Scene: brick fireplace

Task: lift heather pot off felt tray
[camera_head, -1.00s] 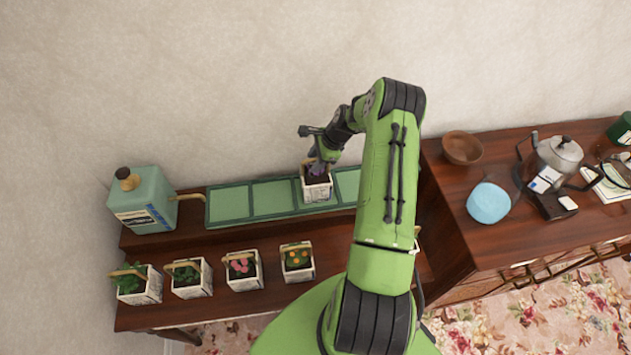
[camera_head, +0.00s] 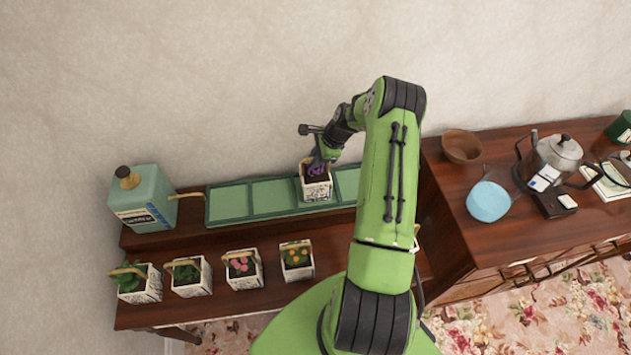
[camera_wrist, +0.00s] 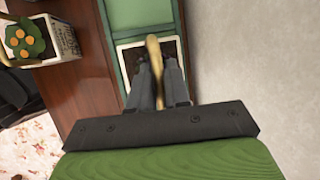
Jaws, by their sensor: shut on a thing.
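The heather pot (camera_head: 317,188) is a white patterned square pot with purple flowers, at the third compartment from the left of the green felt tray (camera_head: 228,203). My gripper (camera_head: 318,165) is over it in the head view. In the wrist view my gripper (camera_wrist: 158,80) is shut on the pot's tan arched handle (camera_wrist: 153,48), with a finger on each side. The pot's white rim (camera_wrist: 124,50) shows below the fingers. I cannot tell whether the pot's base touches the felt.
Several potted plants stand in a row in front of the tray, the nearest with orange flowers (camera_head: 297,260). A green watering can (camera_head: 143,200) stands left of the tray. A kettle (camera_head: 557,155), wooden bowl (camera_head: 462,147) and blue object (camera_head: 488,202) are on the right cabinet.

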